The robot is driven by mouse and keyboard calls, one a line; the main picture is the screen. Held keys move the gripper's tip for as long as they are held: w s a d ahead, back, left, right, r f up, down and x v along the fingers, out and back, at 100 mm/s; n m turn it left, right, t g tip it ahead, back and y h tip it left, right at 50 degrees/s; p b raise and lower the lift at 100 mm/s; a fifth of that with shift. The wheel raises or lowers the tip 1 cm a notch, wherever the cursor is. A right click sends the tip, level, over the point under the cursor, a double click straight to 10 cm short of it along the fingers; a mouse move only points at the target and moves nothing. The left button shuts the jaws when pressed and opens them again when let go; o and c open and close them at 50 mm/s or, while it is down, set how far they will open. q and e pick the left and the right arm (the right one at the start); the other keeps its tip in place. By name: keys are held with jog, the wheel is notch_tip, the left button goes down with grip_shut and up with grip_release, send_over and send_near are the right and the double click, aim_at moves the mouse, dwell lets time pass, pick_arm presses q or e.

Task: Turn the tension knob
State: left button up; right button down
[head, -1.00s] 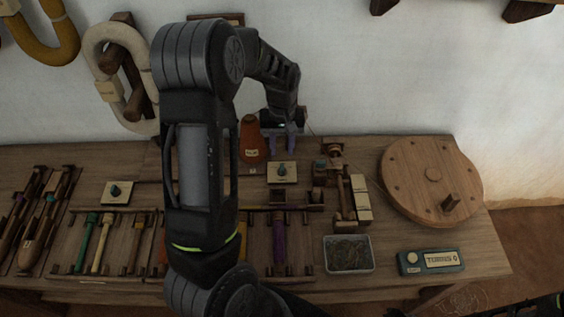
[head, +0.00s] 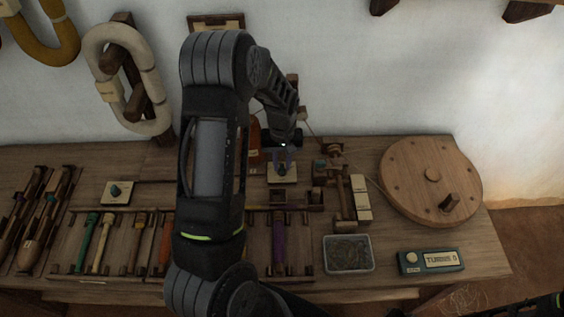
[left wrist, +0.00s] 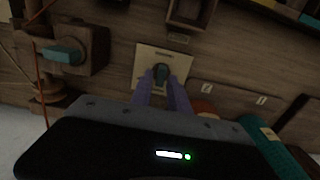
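My left gripper (head: 281,160) has purple fingers pointing down over a small cream plate (head: 283,179) with a dark teal knob (head: 282,171). In the left wrist view the fingers are apart, with their tips (left wrist: 161,83) at the near edge of this knob (left wrist: 161,71), one towards each side. I cannot tell whether they touch it. A second teal knob (left wrist: 66,53) sits on a wooden block at the left there, beside an orange thread. A similar plate with a knob (head: 116,190) lies further left on the bench. No readable label shows which is the tension knob.
A wooden wheel (head: 425,178), a tray of dark material (head: 348,254) and a teal counter box (head: 430,261) stand to the right. An orange cone (head: 255,140) is partly behind my arm.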

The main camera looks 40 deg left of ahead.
pick_arm(q)
grip_shut()
jog(key=shift+m, duration=0.5)
jog(key=m+b, duration=0.1)
jog(key=m, duration=0.2)
jog(key=shift+d+b, duration=0.1)
jog(key=shift+b, duration=0.25)
jog(key=m+b, duration=0.1)
jog(key=m, duration=0.3)
jog(key=shift+d, duration=0.1)
jog(key=shift+d+m, duration=0.1)
jog(key=shift+m, duration=1.9)
jog(key=shift+o, duration=1.4)
grip_release()
